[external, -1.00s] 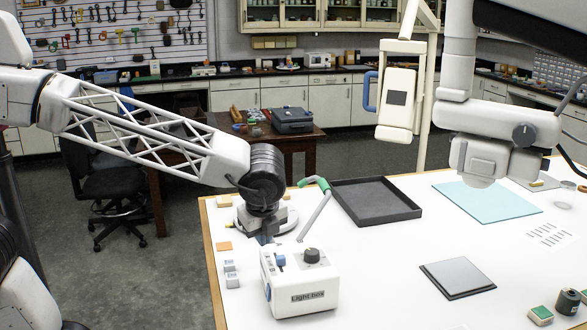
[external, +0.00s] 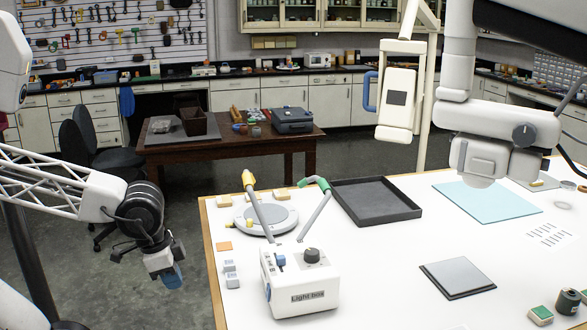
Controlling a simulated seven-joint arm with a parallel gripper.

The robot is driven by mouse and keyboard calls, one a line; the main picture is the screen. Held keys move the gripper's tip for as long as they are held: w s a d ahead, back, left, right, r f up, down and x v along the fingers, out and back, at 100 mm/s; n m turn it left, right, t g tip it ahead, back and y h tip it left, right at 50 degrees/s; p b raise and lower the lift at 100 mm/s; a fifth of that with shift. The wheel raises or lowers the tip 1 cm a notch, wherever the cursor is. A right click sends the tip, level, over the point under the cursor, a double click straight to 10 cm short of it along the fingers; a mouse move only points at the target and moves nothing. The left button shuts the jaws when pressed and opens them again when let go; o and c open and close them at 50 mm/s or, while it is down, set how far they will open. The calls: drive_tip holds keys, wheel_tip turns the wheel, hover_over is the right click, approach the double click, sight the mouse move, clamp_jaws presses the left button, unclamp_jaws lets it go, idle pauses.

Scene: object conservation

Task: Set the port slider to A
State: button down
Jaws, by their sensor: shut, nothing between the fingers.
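The white light box (external: 300,284), labelled "Light box", stands near the left edge of the white table. On its top a blue slider knob (external: 281,260) sits right beside a column of small dark marks, which are too small to read. A black dial (external: 312,255) is to the knob's right. I cannot tell which letter the knob is at. My gripper (external: 172,276) hangs off the table's left edge, well left of the box and touching nothing. Its blue-tipped fingers are shut with nothing held.
Two jointed rods (external: 313,212) rise behind the box, near a round grey plate (external: 266,217). Small grey blocks (external: 231,274) and an orange tile (external: 224,246) lie left of the box.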

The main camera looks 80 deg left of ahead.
drive_tip(key=shift+s+f, duration=0.15)
drive_tip(key=shift+s, duration=0.1)
drive_tip(key=c, duration=1.5)
unclamp_jaws()
drive_tip(key=o, duration=0.5)
drive_tip(key=shift+w+r, duration=0.25)
drive_tip(key=shift+w, duration=0.25)
drive_tip(key=w+a+r, duration=0.1)
drive_tip(key=w+a, duration=0.1)
drive_tip(key=w, duration=0.4)
drive_tip(key=w+a+r+g, duration=0.1)
drive_tip(key=w+a+r, duration=0.1)
drive_tip(key=w, duration=0.5)
drive_tip(key=shift+w+r+n, duration=0.25)
drive_tip(key=shift+w+n, duration=0.05)
drive_tip(key=shift+g, duration=0.8)
drive_tip(key=w+a, duration=0.2)
drive_tip(key=w, duration=0.2)
drive_tip(key=w+a, duration=0.1)
drive_tip(key=w, duration=0.3)
drive_tip(key=w+a, duration=0.2)
drive_tip(key=w, duration=0.3)
drive_tip(key=shift+a+f, duration=0.2)
drive_tip(key=shift+a, duration=0.1)
